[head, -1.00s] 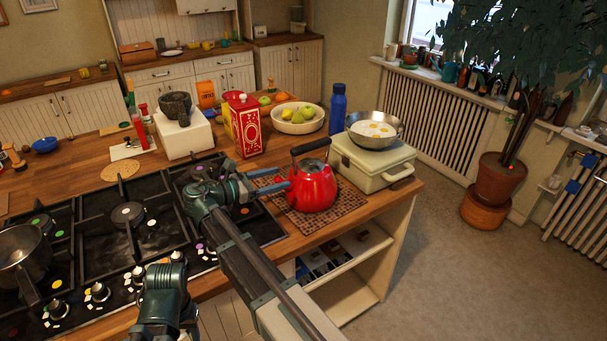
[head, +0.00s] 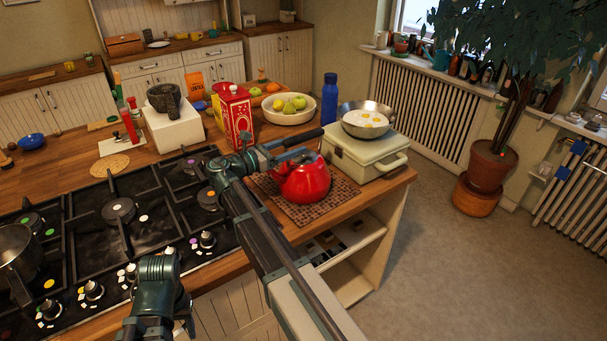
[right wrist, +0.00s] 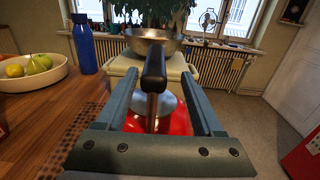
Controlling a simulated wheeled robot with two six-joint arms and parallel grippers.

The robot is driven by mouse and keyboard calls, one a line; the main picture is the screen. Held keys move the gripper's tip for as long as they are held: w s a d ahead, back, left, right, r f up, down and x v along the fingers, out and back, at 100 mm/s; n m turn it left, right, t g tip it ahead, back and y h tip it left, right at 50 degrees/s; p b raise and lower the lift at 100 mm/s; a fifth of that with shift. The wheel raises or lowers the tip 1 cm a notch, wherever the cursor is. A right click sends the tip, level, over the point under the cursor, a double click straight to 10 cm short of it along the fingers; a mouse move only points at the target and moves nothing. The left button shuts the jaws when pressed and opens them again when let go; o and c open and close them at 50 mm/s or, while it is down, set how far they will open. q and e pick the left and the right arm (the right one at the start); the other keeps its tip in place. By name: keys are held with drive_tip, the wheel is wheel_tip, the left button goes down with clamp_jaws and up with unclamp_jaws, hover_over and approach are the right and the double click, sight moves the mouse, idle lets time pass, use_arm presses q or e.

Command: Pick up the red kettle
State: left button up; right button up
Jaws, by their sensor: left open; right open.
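The red kettle (head: 306,184) stands upright on a brown woven mat (head: 312,212) at the counter's right end. Its black handle (head: 305,139) arches over the top. In the right wrist view, the handle (right wrist: 153,68) points toward me between the two fingers of my open right gripper (right wrist: 158,77), with gaps on both sides; the red body (right wrist: 180,122) shows below. In the head view, my right gripper (head: 306,154) is at the kettle's upper left, near handle height. My left gripper (head: 155,290) is low at the bottom, away from the kettle; its fingers are hard to make out.
A blue bottle (head: 329,100), a fruit bowl (head: 288,112) and a red tin (head: 233,116) are farther back. The stove (head: 125,235) lies left. Open floor lies right.

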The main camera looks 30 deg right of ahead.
sight(304, 139)
drive_tip(key=shift+w+d+r, duration=0.1)
drive_tip(key=shift+w+d, duration=0.1)
drive_tip(key=shift+d, duration=0.7)
drive_tip(key=shift+w+d+f, duration=0.1)
drive_tip(key=shift+w+d, duration=0.1)
drive_tip(key=shift+d, duration=0.65)
drive_tip(key=shift+w+d+r, duration=0.1)
drive_tip(key=shift+w+d, duration=0.1)
drive_tip(key=shift+d, duration=0.7)
clamp_jaws()
